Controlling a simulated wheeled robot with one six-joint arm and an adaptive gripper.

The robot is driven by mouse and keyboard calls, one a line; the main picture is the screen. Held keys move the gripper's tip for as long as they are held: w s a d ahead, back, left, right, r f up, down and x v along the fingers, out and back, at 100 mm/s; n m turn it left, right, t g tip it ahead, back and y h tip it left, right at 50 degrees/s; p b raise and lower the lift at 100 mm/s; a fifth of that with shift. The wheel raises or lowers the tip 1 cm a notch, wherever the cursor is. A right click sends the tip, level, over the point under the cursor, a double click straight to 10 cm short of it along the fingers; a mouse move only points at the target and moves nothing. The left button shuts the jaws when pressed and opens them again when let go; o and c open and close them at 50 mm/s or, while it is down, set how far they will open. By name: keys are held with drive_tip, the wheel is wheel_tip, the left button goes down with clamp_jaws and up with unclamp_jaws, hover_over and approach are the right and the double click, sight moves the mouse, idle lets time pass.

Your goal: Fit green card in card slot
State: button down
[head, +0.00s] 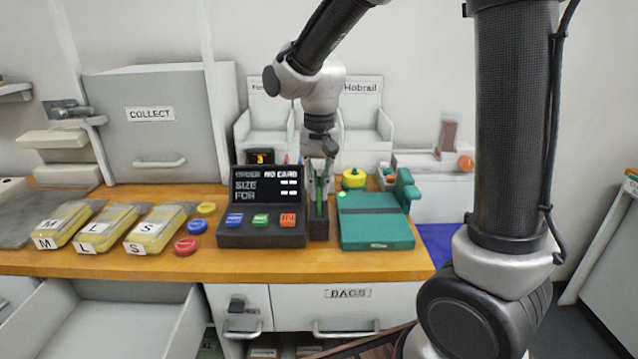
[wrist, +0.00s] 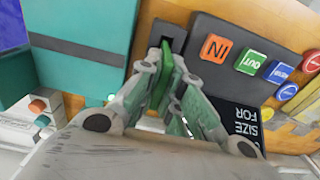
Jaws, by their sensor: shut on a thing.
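My gripper (head: 318,172) points down over the dark card slot (head: 318,230), which stands between the order terminal (head: 262,212) and a teal machine. It is shut on the green card (wrist: 166,74), which is held upright on edge between the fingers in the wrist view. The card's far end is at the slot (wrist: 173,36). I cannot tell whether its edge is inside the opening or just above it. The terminal's screen reads "ORDER NO CARD", with dashes after SIZE and FOR.
The teal machine (head: 377,228) stands close right of the slot. Yellow packs (head: 153,229) marked M, L and S and coloured discs (head: 186,245) lie left of the terminal. A grey COLLECT cabinet (head: 150,125) stands behind. A drawer (head: 110,320) is open below the counter.

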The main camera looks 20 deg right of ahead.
drive_tip(key=shift+f, duration=0.65)
idle(0.4)
drive_tip(key=c, duration=1.5)
unclamp_jaws()
drive_tip(key=shift+r, duration=0.1)
drive_tip(key=shift+r, duration=4.4)
